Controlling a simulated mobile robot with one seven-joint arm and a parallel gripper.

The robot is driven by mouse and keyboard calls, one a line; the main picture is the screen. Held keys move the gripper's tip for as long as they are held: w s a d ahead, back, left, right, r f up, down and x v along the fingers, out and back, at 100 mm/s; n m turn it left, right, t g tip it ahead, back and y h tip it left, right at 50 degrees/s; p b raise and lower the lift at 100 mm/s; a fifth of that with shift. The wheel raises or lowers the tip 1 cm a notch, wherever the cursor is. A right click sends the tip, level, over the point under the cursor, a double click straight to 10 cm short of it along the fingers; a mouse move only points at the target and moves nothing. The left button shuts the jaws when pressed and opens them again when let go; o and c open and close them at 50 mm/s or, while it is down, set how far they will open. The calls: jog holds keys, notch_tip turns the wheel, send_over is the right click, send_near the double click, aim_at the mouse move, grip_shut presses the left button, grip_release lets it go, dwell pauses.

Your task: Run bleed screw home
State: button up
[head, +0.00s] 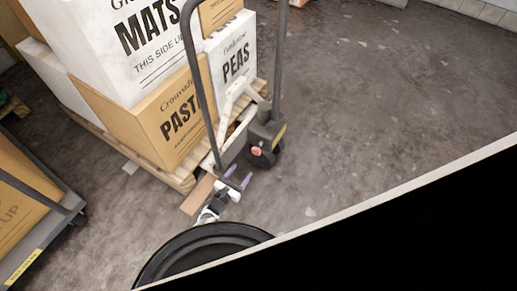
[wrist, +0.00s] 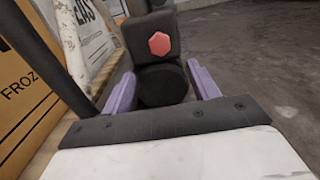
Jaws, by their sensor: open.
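The bleed screw (head: 256,151) is a red knob low on the dark pump body (head: 268,132) of a hand pallet truck. In the wrist view the bleed screw (wrist: 160,43) is a red six-sided head on a dark block, above a round black part (wrist: 162,85). My gripper (head: 237,177) is open, its purple fingers toward the pump and apart from the screw in the picture. In the wrist view my gripper (wrist: 162,90) has one finger at each side of the round black part, with the screw beyond and above the fingertips. How far the screw stands out cannot be told.
The truck's tall handle (head: 192,75) rises left of the pump. Behind it a wooden pallet (head: 180,178) carries stacked boxes, including a PASTA box (head: 170,120) and a PEAS box (head: 233,55). A grey cart (head: 40,232) stands at left. The floor (head: 380,110) at right is mostly clear.

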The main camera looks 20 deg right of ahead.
jog(key=b+x, duration=0.5)
jog(key=x, duration=0.8)
jog(key=shift+b, duration=0.35)
jog(key=c, duration=1)
